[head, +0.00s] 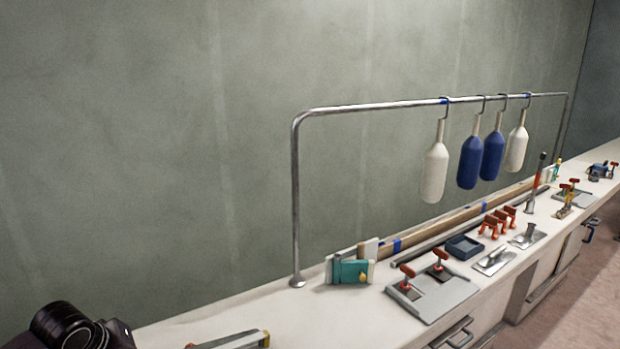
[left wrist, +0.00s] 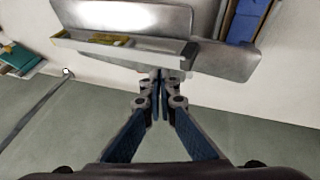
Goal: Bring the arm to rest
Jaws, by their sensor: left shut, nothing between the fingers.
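My left gripper (left wrist: 161,76) shows in the left wrist view, with its two dark blue fingers meeting at the tips. It is shut and holds nothing. The fingertips appear close to the edge of a grey metal holder (left wrist: 222,57) on the white bench; I cannot tell whether they touch it. A yellow item (left wrist: 110,39) lies in the holder. In the head view I cannot make out the left fingers. My right gripper is in neither view.
The white bench (head: 190,328) runs along a grey-green wall. A metal rail (head: 295,200) stands on it, with white and blue bottle-shaped fenders (head: 435,172) hanging from hooks. A teal box (head: 345,271), a grey tray (head: 440,300) and several tools crowd the bench to the right.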

